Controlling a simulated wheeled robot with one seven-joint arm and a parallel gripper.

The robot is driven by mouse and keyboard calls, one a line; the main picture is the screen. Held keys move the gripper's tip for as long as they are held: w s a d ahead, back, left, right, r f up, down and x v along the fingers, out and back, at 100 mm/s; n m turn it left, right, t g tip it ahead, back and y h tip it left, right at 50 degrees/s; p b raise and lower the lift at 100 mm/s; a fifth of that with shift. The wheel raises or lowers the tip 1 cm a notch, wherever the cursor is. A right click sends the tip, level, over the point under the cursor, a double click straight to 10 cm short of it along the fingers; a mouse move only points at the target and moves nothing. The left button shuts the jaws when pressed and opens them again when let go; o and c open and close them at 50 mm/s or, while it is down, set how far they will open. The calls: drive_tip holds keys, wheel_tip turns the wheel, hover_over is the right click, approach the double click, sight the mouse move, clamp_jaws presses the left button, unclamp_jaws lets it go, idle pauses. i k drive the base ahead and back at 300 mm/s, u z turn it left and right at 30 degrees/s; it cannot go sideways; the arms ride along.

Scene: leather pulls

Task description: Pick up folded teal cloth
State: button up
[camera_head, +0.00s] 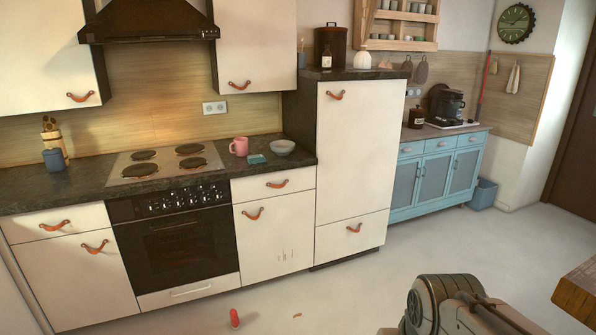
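A small folded teal cloth (257,159) lies flat on the dark countertop. It sits between a pink mug (239,146) on its left and a grey bowl (282,148) on its right. Part of my arm shows at the lower right of the view, above the floor and well apart from the counter. My gripper's fingers are not in view.
The stove top (167,162) with several burners is left of the mug. A tall white cabinet (355,150) stands right of the bowl. A red object (234,318) lies on the floor before the oven. A wooden table corner (577,292) is at lower right. Open floor lies between.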

sight(258, 158)
drive_tip(key=u, duration=0.2)
drive_tip(key=i, duration=1.6)
drive_tip(key=u, duration=0.4)
drive_tip(key=i, duration=2.25)
drive_tip(key=u, duration=0.25)
